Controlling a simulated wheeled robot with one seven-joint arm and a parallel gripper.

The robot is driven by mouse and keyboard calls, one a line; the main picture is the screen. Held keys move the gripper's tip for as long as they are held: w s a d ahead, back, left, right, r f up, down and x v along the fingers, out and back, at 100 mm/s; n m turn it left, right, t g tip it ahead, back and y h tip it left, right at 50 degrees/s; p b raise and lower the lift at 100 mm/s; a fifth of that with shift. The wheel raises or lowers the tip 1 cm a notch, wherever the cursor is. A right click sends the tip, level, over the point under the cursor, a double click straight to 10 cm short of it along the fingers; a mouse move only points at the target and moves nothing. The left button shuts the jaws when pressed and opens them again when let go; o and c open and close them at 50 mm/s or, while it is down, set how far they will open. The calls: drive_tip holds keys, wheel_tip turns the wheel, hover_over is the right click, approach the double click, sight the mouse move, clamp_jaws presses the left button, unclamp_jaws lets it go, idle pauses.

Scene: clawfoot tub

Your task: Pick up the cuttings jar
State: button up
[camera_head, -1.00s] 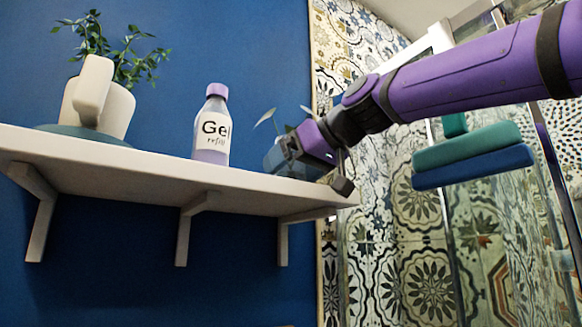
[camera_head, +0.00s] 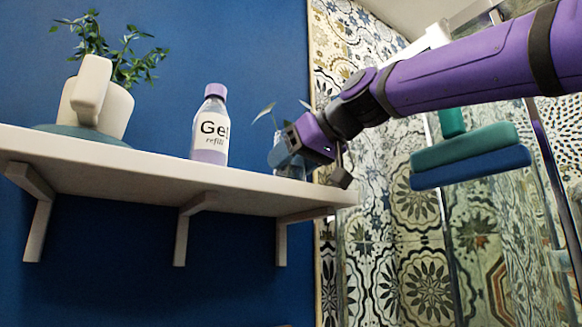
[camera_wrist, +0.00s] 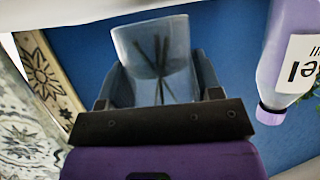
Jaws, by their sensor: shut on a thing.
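The cuttings jar is a clear bluish glass with dark stems inside, and it stands at the right end of the white shelf in the head view (camera_head: 287,167). Green leaves rise above it. My gripper (camera_head: 293,143) reaches in from the right and is shut on the jar. In the wrist view the jar (camera_wrist: 152,48) sits between the two fingers of my gripper (camera_wrist: 160,78), one on each side, and looks upside down. I cannot tell whether its base touches the shelf.
The white shelf (camera_head: 120,161) runs along the blue wall. A gel refill bottle (camera_head: 211,128) stands close left of the jar. A white potted plant (camera_head: 100,95) is farther left.

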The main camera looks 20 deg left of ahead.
wheel_tip(320, 180, up, 2)
drive_tip(key=shift+r, duration=0.1)
drive_tip(key=shift+s+r, duration=0.15)
drive_tip(key=shift+s, duration=0.1)
drive_tip(key=s+d, duration=0.2)
drive_tip(key=s, duration=0.5)
drive_tip(key=s+d+r, duration=0.1)
drive_tip(key=s+d, duration=0.1)
drive_tip(key=s, duration=0.6)
drive_tip(key=shift+d+r, duration=0.2)
drive_tip(key=shift+d, duration=0.1)
drive_tip(key=o, duration=0.5)
drive_tip(key=shift+c, duration=0.2)
drive_tip(key=c, duration=1)
